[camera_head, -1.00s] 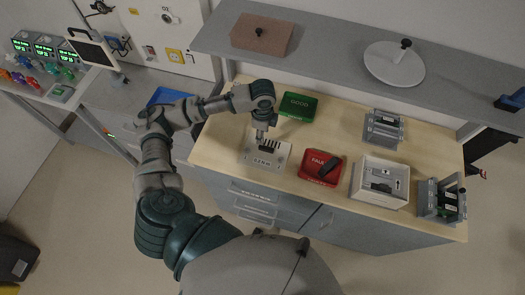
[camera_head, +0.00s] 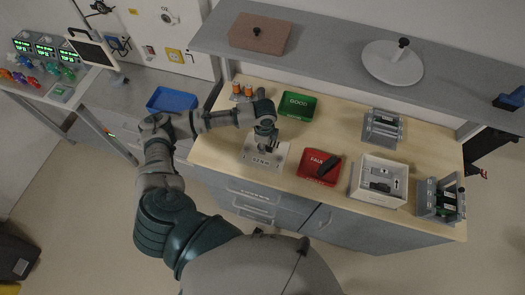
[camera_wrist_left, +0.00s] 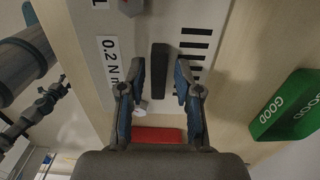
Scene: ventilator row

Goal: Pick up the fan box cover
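A pale panel (camera_head: 279,160) with lettering on its front edge lies on the wooden bench below my left gripper. In the left wrist view this panel (camera_wrist_left: 213,18) shows a row of black vent slots, a "0.2 N m" label and an upright black bar (camera_wrist_left: 159,72), which looks like the cover's handle. My left gripper (camera_head: 266,146) is over the panel, pointing down. In the left wrist view the left gripper (camera_wrist_left: 160,80) is open, one finger on each side of the bar with gaps showing. Whether the fingertips reach the bar's depth is unclear. My right gripper is not in view.
A green GOOD tray (camera_head: 297,104) and a red FAIL tray (camera_head: 318,167) holding a black item sit close by. A white box (camera_head: 378,182) and grey racks (camera_head: 382,128) stand to the right. A shelf (camera_head: 330,40) overhangs the bench's back.

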